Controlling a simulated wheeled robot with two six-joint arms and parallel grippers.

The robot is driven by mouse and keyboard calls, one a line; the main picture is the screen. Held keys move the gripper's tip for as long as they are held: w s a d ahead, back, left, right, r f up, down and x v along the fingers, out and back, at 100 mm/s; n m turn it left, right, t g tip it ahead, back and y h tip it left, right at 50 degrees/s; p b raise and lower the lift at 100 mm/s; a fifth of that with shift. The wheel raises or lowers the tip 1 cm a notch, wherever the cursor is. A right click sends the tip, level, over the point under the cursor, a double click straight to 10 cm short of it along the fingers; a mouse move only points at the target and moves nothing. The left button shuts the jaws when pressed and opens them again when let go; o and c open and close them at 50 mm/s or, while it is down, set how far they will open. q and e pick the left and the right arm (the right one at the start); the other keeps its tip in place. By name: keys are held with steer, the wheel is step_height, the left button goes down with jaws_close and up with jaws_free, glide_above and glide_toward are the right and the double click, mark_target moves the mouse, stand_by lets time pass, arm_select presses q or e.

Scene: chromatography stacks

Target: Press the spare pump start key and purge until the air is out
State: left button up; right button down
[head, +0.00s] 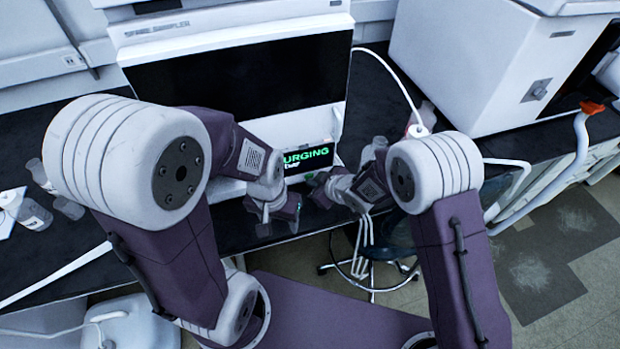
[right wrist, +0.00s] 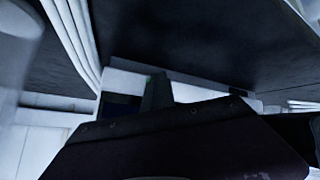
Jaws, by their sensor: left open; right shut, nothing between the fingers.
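The spare stack, marked "SPARE SAMPLER" (head: 170,28), stands on the dark bench, with a wide black front. Below that front is a small display (head: 318,156) with green letters reading "URGING"; its left end and most of the smaller line below are hidden by my left arm. My left gripper (head: 280,210) is open and empty, low in front of the stack. My right gripper (head: 318,186) is shut and empty, close to the stack's lower front, just below the display. I cannot make out the start key or whether the fingertips touch it.
A large white instrument (head: 470,65) stands at the right, with a white tube (head: 390,72) near it. Small clear bottles (head: 35,215) stand on the bench at the left. A stool (head: 375,255) is below the bench edge.

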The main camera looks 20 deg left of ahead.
steer(key=shift+s, duration=0.1)
steer(key=shift+s+d+b, duration=0.3)
steer(key=shift+s, duration=0.05)
steer(key=shift+s+d, duration=0.2)
steer(key=shift+s, duration=0.1)
steer(key=shift+s+d, duration=0.15)
steer(key=shift+s, duration=0.1)
steer(key=shift+s+d+b, duration=0.4)
steer(key=shift+s+d, duration=0.25)
steer(key=shift+s, duration=0.3)
steer(key=shift+s+d+b, duration=0.4)
steer(key=shift+s+d, duration=0.2)
steer(key=shift+s, duration=0.3)
